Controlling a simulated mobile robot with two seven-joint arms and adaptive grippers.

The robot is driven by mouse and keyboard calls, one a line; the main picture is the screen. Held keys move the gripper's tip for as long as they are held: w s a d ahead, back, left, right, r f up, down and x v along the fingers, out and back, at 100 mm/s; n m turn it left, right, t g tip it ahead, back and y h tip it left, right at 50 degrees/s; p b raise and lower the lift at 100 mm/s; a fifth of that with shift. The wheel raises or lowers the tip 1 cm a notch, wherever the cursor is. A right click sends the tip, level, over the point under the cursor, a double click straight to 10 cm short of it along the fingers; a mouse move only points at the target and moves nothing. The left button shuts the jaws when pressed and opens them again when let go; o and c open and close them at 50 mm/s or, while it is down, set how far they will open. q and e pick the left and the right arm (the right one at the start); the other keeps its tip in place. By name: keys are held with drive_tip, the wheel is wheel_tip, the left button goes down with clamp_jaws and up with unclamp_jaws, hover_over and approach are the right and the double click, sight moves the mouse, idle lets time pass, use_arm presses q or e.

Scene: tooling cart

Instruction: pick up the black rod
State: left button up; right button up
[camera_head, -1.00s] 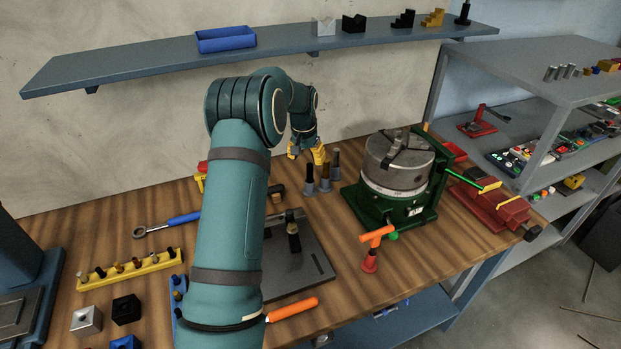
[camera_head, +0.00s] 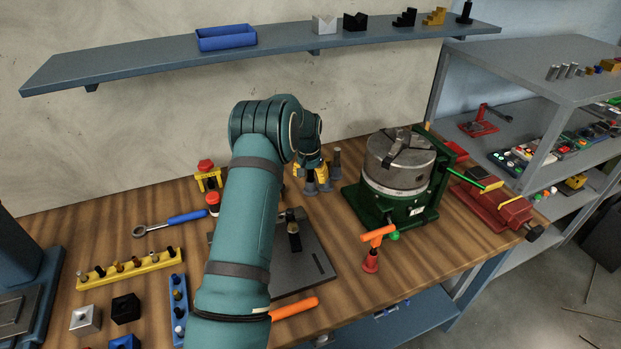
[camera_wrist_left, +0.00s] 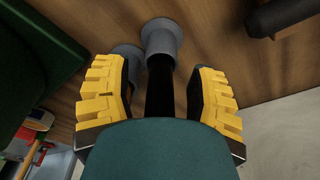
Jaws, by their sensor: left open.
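The black rod (camera_wrist_left: 160,95) stands in a round grey holder (camera_wrist_left: 162,38) in the left wrist view. My left gripper (camera_wrist_left: 164,84) is open, with one yellow finger on each side of the rod. Gaps show between the rod and both fingers. Part of the rod is hidden by my teal wrist. In the head view my left gripper (camera_head: 312,172) is low over the grey holders (camera_head: 310,188) at the back of the bench, and it hides the rod there. My right gripper is not in view.
Other grey holders (camera_head: 336,168) stand close beside the gripper. A green-based chuck (camera_head: 398,165) is just to the right. A red-topped yellow stand (camera_head: 208,178) is to the left. A grey plate (camera_head: 310,262) lies in front. The blue shelf (camera_head: 280,52) hangs above.

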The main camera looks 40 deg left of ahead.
use_arm(q)
clamp_jaws()
